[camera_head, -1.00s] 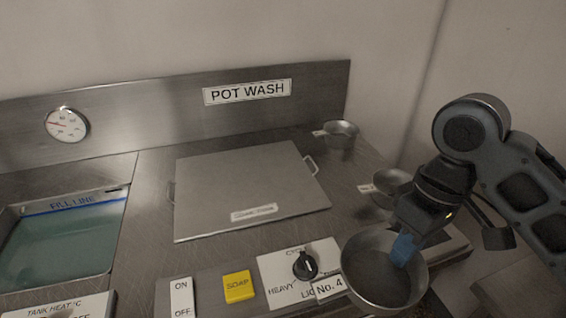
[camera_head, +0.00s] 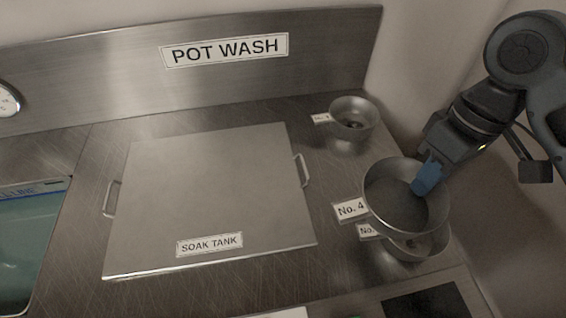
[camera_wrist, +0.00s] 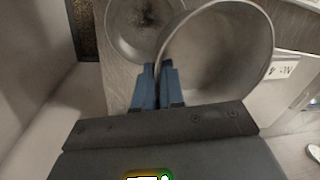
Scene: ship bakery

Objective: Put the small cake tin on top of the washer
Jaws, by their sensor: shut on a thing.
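My gripper (camera_head: 428,178) is shut on the rim of a round grey metal tin (camera_head: 392,208) with a "No. 4" tag. The wrist view shows the blue fingertips (camera_wrist: 157,88) pinching the near wall of this tin (camera_wrist: 225,50). In the head view the held tin is over the right part of the steel pot-wash top (camera_head: 335,180) and partly covers a second tin (camera_head: 425,250). That second tin also shows in the wrist view (camera_wrist: 125,30). I cannot tell the gap between the two tins. A smaller-looking third tin (camera_head: 352,122) stands at the back right.
A flat lid (camera_head: 210,190) marked "SOAK TANK", with side handles, covers the middle of the top. A water basin (camera_head: 30,250) is at left. The "POT WASH" backsplash (camera_head: 330,50) rises behind. Bare steel lies between the lid and the tins.

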